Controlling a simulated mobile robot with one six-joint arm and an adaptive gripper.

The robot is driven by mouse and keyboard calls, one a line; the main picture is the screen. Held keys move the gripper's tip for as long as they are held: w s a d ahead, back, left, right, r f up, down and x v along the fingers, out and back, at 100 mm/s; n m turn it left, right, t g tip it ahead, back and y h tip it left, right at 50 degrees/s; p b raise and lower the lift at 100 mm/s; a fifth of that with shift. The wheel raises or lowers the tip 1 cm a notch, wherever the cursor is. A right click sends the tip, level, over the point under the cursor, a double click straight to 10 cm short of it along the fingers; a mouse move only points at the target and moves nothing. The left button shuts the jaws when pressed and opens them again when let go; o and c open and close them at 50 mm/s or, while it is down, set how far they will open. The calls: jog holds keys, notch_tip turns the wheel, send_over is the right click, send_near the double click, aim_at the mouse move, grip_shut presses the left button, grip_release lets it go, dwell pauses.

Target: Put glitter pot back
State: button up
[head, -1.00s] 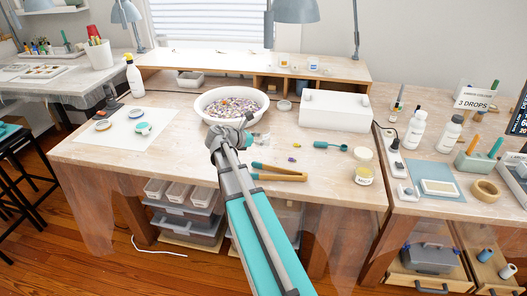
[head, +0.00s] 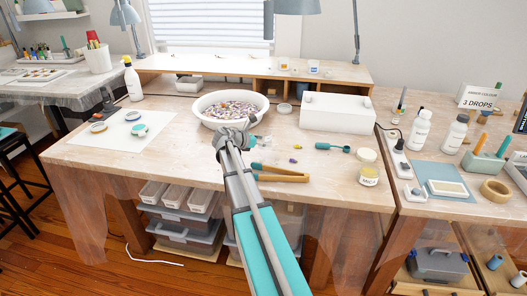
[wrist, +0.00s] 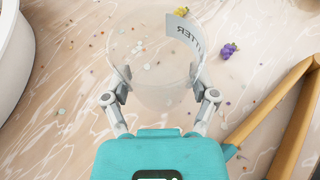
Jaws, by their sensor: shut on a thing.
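The glitter pot (wrist: 152,75) is a clear cup with a label ending in "TTER", seen in the wrist view. My gripper (wrist: 160,88) is shut on it, with one finger on each side of its wall. The pot is just above or on the wooden table; I cannot tell which. In the head view my gripper (head: 232,135) is in front of the white bowl (head: 204,115), and the pot is mostly hidden there.
The bowl is full of colourful bits. Wooden tongs (head: 285,175) lie to the right of my arm. Small charms and specks lie around the pot.

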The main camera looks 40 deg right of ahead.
aim_at(263, 148)
jog(key=shift+w+d+f+b, duration=0.2)
jog(key=shift+f+b, duration=0.15)
jog(key=shift+b, duration=0.05)
jog(key=shift+w+d+f+b, duration=0.15)
jog(key=shift+f+b, duration=0.2)
jog(key=shift+s+f+b, duration=0.1)
jog(key=shift+f+b, duration=1.2)
jog(key=shift+f, duration=0.15)
jog(key=o, duration=1)
jog(key=shift+r, duration=0.2)
jog(key=shift+a+r, duration=0.15)
jog(key=shift+a, duration=0.15)
jog(key=p+v, duration=0.4)
jog(key=v, duration=0.7)
jog(key=shift+a+p, duration=0.25)
jog(key=shift+p, duration=0.1)
